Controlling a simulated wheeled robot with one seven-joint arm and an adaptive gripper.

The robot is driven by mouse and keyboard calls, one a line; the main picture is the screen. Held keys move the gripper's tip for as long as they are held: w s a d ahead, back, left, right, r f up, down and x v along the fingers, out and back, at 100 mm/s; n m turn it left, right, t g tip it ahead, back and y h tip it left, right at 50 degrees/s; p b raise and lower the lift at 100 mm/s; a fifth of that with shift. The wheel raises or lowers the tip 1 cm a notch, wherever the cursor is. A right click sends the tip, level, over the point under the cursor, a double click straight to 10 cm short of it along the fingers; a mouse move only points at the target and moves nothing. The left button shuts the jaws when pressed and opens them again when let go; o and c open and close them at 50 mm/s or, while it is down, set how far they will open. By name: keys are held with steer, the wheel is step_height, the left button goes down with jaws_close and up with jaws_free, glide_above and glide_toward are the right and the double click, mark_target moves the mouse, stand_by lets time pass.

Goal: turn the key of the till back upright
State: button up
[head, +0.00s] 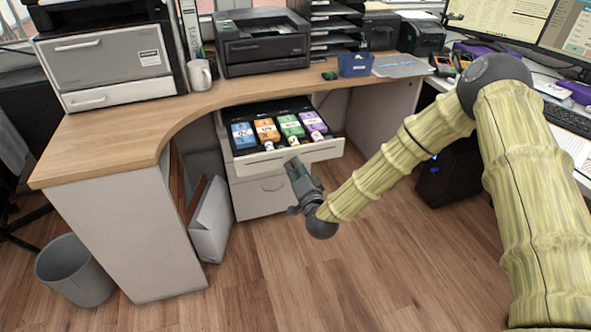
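I see no till or key that I can make out; a key may be too small to tell or hidden behind my gripper. Under the curved wooden desk (150,125), a drawer (250,163) stands pulled open. My dark grey gripper (293,164) is low in front of the drawer, its fingers overlapping the drawer's front panel in the picture. Whether it touches the panel cannot be told. The fingers are small and seen at an angle, so their opening is unclear. I see nothing held in them.
The drawer holds several coloured boxes, among them a blue one (243,135) and a purple one (312,123). Printers (262,45), a white mug (199,75) and a blue bin (355,64) stand on the desk. A waste bin (76,272) is at left. The floor in front is clear.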

steer(key=shift+w+a, duration=0.1)
steer(key=shift+w, duration=0.1)
jaws_close()
steer(key=shift+n, duration=0.3)
steer(key=n+p, duration=0.3)
steer(key=n, duration=0.7)
steer(key=shift+n, duration=0.3)
stand_by(0.5)
